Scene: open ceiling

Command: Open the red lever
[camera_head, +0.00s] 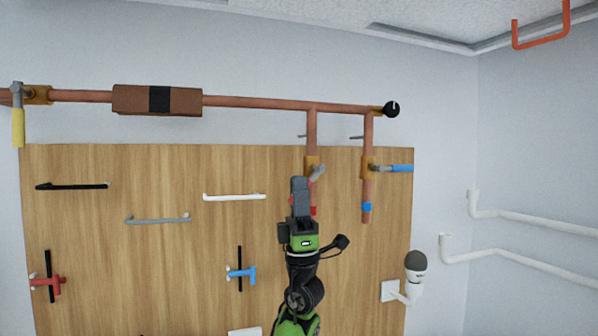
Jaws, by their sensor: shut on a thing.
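The red lever (317,172) belongs to the valve on the left of two short copper pipes that hang down at the right part of the wall. Its grey metal arm shows at the upper right of my gripper, and its red handle is mostly hidden, with only small red patches visible. My gripper (300,186) is in front of this valve and shut on the lever's handle. The exact grip and the fingertips are hard to make out. A brass valve body (312,161) shows just above the gripper.
A blue lever (399,168) sticks out right on the neighbouring pipe, close by. A yellow lever (18,128) hangs at far left. The wooden panel (150,265) carries several bar handles and red and blue taps. A white fixture (414,272) stands at lower right.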

